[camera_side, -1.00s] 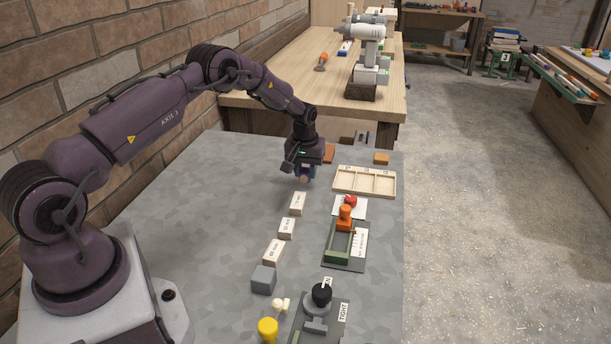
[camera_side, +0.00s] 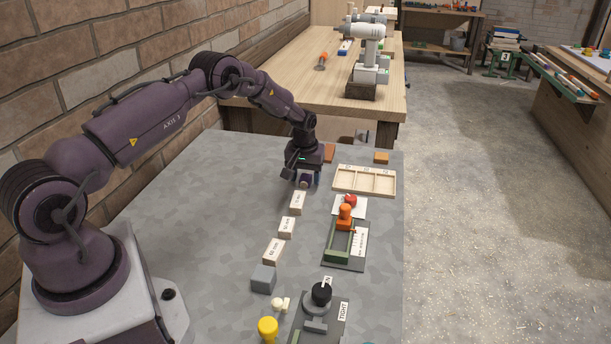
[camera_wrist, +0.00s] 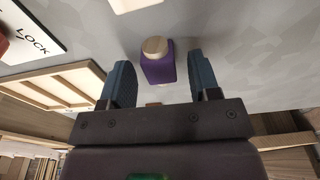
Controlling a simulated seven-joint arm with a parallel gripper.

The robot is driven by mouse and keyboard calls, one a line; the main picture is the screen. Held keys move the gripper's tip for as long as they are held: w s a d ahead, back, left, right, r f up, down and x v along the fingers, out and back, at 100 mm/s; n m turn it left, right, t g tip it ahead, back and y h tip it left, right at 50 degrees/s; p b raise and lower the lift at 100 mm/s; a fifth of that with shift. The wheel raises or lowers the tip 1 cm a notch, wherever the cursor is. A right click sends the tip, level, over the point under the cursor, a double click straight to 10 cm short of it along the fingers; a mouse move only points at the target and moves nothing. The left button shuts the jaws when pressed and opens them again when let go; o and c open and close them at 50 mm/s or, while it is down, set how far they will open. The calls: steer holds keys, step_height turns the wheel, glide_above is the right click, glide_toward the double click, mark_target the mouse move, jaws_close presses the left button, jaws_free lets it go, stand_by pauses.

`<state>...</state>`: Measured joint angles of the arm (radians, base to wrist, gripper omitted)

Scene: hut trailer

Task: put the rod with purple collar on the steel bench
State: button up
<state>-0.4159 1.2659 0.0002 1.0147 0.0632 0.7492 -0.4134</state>
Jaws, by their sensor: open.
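The rod with purple collar (camera_wrist: 158,70) shows in the wrist view as a purple block with a pale round wooden end. It lies between the two blue fingers of my gripper (camera_wrist: 161,66), with a gap on each side. My gripper is open around it. In the side view my gripper (camera_side: 303,181) is low over the far part of the grey steel bench (camera_side: 210,215). The rod is mostly hidden there by the fingers. I cannot tell whether it touches the bench top.
Labelled wooden blocks (camera_side: 287,227) stand in a row in front of my gripper. A divided wooden tray (camera_side: 364,181) and a green fixture with an orange clamp (camera_side: 340,243) are to the right. A grey cube (camera_side: 263,279) stands nearer. The bench's left side is clear.

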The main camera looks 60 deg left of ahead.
step_height(320, 180, up, 12)
steer(key=d+f, duration=0.1)
step_height(320, 180, up, 10)
steer(key=m+t, duration=0.1)
steer(key=m, duration=0.1)
glide_above(304, 180)
steer(key=s+d, duration=0.2)
steer(key=d, duration=0.3)
steer(key=s+d+r+m+t, duration=0.1)
steer(key=s+d+r+m, duration=0.1)
steer(key=s+d+r, duration=0.7)
steer(key=s+d+r+m+t, duration=0.1)
steer(key=s+d, duration=0.3)
steer(key=s, duration=0.5)
steer(key=s+d+r+m+t+h, duration=0.1)
steer(key=s+d+r+m, duration=0.2)
steer(key=s, duration=0.7)
steer(key=shift+d+m+t, duration=0.3)
steer(key=shift+d+m, duration=0.2)
steer(key=shift+d, duration=0.1)
steer(key=shift+o, duration=0.2)
steer(key=shift+r, duration=0.1)
